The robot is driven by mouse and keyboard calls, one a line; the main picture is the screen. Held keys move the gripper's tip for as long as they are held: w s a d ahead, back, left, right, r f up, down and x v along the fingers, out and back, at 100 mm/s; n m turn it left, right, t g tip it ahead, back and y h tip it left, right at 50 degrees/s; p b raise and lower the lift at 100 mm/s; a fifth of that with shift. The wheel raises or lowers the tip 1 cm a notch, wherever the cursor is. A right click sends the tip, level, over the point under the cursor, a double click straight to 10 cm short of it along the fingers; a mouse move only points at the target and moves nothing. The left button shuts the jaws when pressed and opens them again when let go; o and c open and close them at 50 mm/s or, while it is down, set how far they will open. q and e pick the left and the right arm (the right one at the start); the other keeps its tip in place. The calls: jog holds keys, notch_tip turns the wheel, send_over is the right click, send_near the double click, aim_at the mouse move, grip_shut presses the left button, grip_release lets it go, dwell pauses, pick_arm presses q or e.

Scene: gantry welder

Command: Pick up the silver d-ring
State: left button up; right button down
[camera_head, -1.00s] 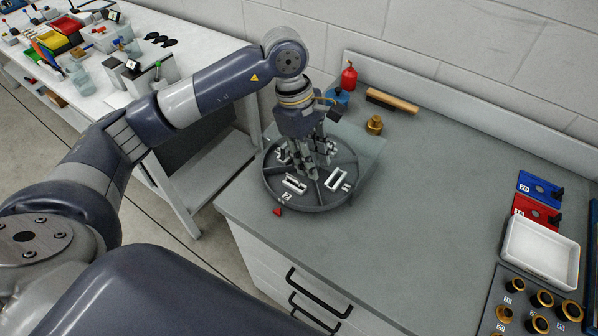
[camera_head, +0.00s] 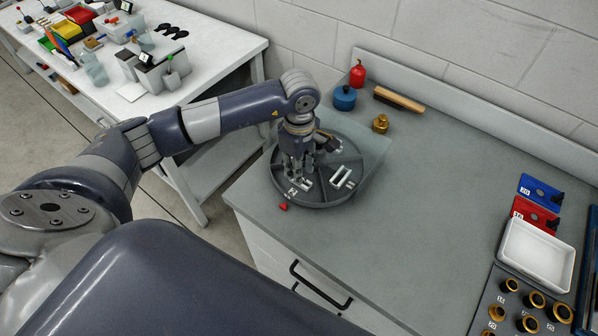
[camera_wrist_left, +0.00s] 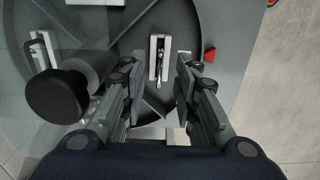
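The round grey tray (camera_head: 330,203) with dividers stands at the counter's left end. In the left wrist view, a small silver piece (camera_wrist_left: 154,84), probably the d-ring, shows at a white slotted holder (camera_wrist_left: 160,47) in one compartment; its shape is too small to be sure. My left gripper (camera_head: 296,178) points down over the tray's left front part. In the wrist view its two fingers (camera_wrist_left: 157,72) are apart, one on each side of the holder, with nothing gripped. My right gripper is in neither view.
A black knob (camera_wrist_left: 58,97) stands close to my left fingers. A second white holder (camera_head: 342,177) is in the tray. A red triangle (camera_head: 283,206) marks the front rim. Red (camera_head: 357,74) and blue (camera_head: 344,98) containers and a brass piece (camera_head: 380,123) stand behind. The counter's middle is clear.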

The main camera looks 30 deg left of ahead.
pick_arm(q)
jog(key=shift+f, duration=0.75)
grip_shut()
jog(key=shift+r, duration=0.1)
